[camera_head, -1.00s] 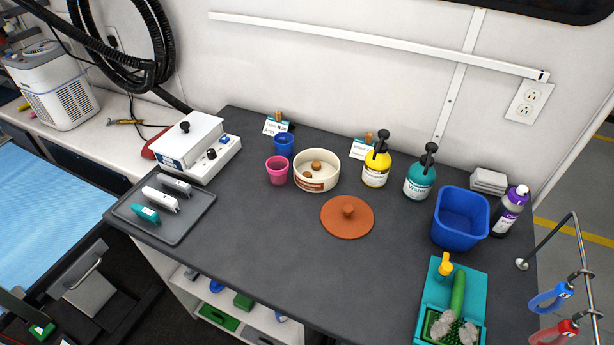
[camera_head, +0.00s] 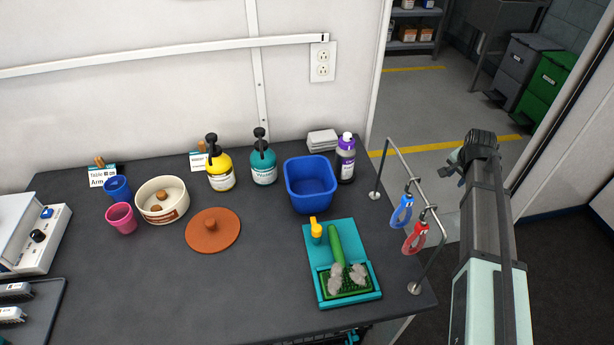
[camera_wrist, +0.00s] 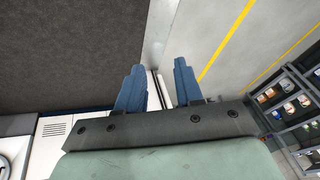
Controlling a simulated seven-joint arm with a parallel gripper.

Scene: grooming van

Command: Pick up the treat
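The cream bowl (camera_head: 180,189) stands on the dark counter at the left in the head view. Two small brown round pieces that look like treats (camera_head: 162,195) lie in it. The bowl is uncovered. A terracotta lid (camera_head: 226,231) with a knob lies flat on the counter to its right. My gripper shows in the wrist view (camera_wrist: 158,83), with its two blue fingers apart and nothing between them. My arm is at the right of the head view, beyond the counter's right edge, far from the bowl. No treat shows in the wrist view.
A pink cup (camera_head: 121,219) and a blue cup (camera_head: 117,189) stand just left of the bowl. Yellow (camera_head: 221,175) and teal (camera_head: 264,168) pump bottles stand behind the lid. A blue tub (camera_head: 311,190), a teal brush tray (camera_head: 314,264) and a hook rack (camera_head: 400,160) lie toward my arm.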

